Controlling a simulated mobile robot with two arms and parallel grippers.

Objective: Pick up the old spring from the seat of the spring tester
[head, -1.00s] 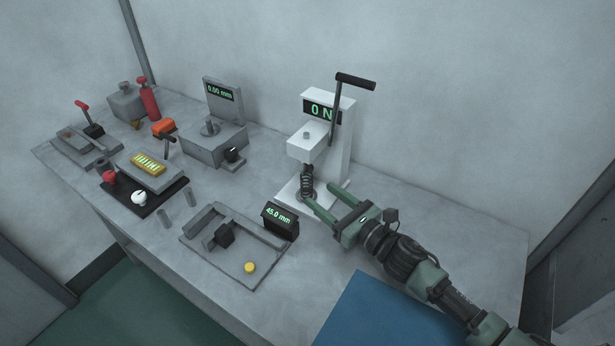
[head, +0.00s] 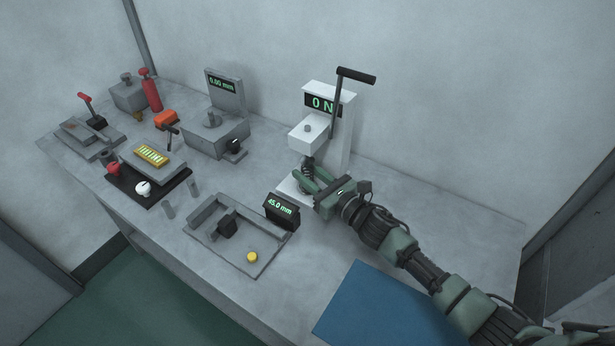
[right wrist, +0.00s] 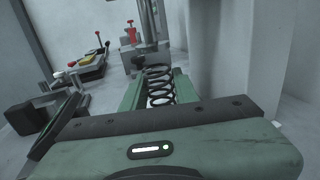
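The old spring (head: 307,168), a dark coil, stands upright on the seat of the white spring tester (head: 340,140), below its press head. My right gripper (head: 308,180) is at the tester with its green fingers on either side of the spring. In the right wrist view, the spring (right wrist: 159,84) stands between the two fingers (right wrist: 158,88). The fingers are apart, with the coil close to the right one; I cannot tell whether they touch. The seat is mostly hidden by the gripper. My left gripper is not in view.
The tester's lever (head: 336,108) rises above the gripper, and its display reads 0 N. A length gauge (head: 280,210) reading 45.0 mm stands close left of my right gripper. A blue mat (head: 375,308) lies in front. The bench's right back is clear.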

